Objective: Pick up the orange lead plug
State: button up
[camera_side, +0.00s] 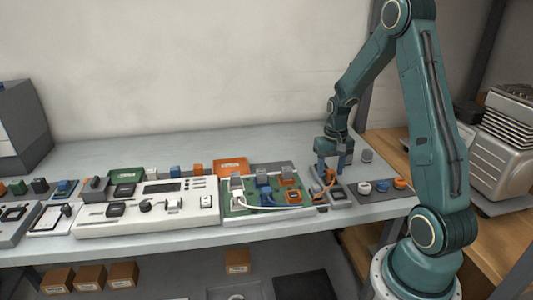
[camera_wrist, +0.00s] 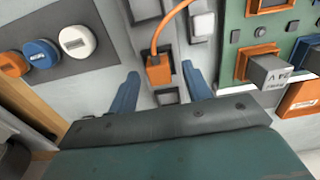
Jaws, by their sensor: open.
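The orange lead plug (camera_wrist: 159,72) sits at a dark square socket in a grey strip in the wrist view, with an orange cable (camera_wrist: 170,22) running up from it. In the side view the plug (camera_side: 330,173) shows small beside my gripper's fingers. My gripper (camera_wrist: 163,88) is open, with one blue finger on each side of the plug and a gap to both. In the side view my gripper (camera_side: 334,172) points down over the strip. Whether the fingers are level with the plug I cannot tell. The plug's lower end is hidden.
A grey plate with white, blue and orange round caps (camera_side: 382,187) lies to the right in the side view. A green board (camera_side: 236,211) with orange, blue and grey connectors and a white cable stands to the left. Beyond it is a white control unit (camera_side: 150,222).

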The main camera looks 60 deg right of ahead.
aim_at(330, 170)
jog(key=c, duration=1.1)
jog(key=shift+o, duration=0.2)
jog(key=shift+r, duration=0.2)
notch_tip(330, 170, up, 20)
jog(key=shift+f, duration=0.15)
